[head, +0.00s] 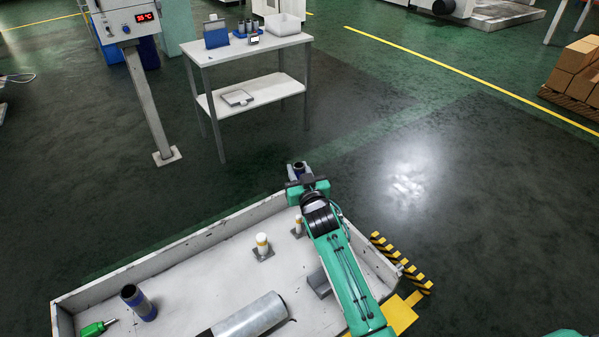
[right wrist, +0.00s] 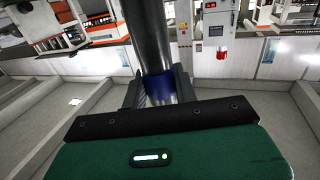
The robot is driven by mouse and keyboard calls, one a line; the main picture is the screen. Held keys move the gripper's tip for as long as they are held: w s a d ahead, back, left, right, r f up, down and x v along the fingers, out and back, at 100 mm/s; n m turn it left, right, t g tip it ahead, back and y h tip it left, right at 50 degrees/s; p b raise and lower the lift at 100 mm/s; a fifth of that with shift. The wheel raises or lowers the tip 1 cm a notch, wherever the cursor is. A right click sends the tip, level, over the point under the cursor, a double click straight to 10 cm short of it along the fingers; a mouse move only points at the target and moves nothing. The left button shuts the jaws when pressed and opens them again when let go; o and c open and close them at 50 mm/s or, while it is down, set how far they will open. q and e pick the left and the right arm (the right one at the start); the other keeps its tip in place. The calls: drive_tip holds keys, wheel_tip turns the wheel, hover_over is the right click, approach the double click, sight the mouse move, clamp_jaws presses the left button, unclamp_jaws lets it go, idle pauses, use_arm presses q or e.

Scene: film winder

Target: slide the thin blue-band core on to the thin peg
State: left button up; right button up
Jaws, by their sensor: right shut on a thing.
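My right gripper (head: 299,178) is shut on the thin blue-band core (head: 299,167), a dark tube held roughly upright. It is over the tray's far wall, apart from the pegs. In the right wrist view the blue band (right wrist: 160,88) sits between the fingers, and the dark tube (right wrist: 146,35) rises above it. A slimmer-looking white peg with a yellowish band (head: 298,226) stands in the tray just left of my right arm, its base partly hidden. A thicker white-and-yellow peg (head: 262,245) stands on a square base farther left. My left gripper is not in view.
The walled white tray (head: 165,268) holds a wider blue-band core (head: 139,303), a large grey roll (head: 252,318) and a green-handled tool (head: 94,328). A grey block (head: 319,282) lies beside my right arm. A white side table (head: 252,49) stands beyond clear floor.

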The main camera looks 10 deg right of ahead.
wheel_tip(320, 180, down, 6)
drive_tip(key=b, duration=0.3)
drive_tip(key=shift+r+b, duration=0.2)
drive_tip(key=shift+b, duration=0.2)
drive_tip(key=shift+p, duration=0.3)
idle(0.5)
drive_tip(key=shift+f, duration=0.1)
drive_tip(key=shift+f+b, duration=2.05)
drive_tip(key=shift+f, duration=0.8)
drive_tip(key=shift+f, duration=0.1)
